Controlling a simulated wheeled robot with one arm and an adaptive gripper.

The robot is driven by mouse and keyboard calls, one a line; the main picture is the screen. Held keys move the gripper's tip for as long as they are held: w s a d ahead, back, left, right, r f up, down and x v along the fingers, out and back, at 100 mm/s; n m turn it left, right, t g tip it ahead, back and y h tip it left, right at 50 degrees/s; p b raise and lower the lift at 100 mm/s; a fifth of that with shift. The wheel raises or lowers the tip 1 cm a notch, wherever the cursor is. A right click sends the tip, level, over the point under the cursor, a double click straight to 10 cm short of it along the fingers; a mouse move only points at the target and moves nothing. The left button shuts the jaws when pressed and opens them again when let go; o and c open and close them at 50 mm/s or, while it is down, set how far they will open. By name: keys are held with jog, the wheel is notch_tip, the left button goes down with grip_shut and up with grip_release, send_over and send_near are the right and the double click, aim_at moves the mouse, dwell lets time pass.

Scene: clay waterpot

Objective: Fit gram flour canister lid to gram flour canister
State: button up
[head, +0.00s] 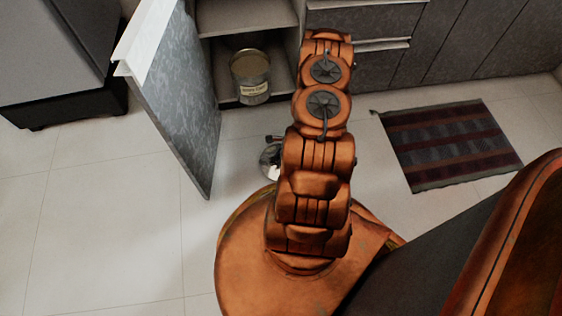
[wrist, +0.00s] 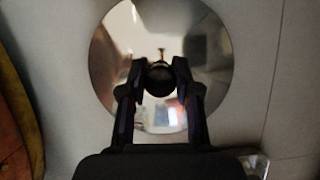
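The gram flour canister (head: 250,76) is a grey-green metal tin with a cream label. It stands upright inside the open lower cabinet; its rim looks open. The lid (wrist: 110,62) is a round, shiny, mirror-like disc with a dark knob (wrist: 159,80) at its centre. In the head view the lid (head: 268,162) shows low over the floor, left of my arm and partly hidden by it. My gripper (wrist: 159,66) has its two fingers on either side of the knob with no clear gap, so it looks shut on it. I cannot tell whether the lid touches the floor.
The cabinet door (head: 172,95) stands swung open left of the canister, its lower edge close to the lid. A cabinet shelf (head: 245,18) is above the canister. A striped mat (head: 450,143) lies to the right. The tiled floor (head: 100,190) at left is clear.

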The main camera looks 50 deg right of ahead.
grip_shut()
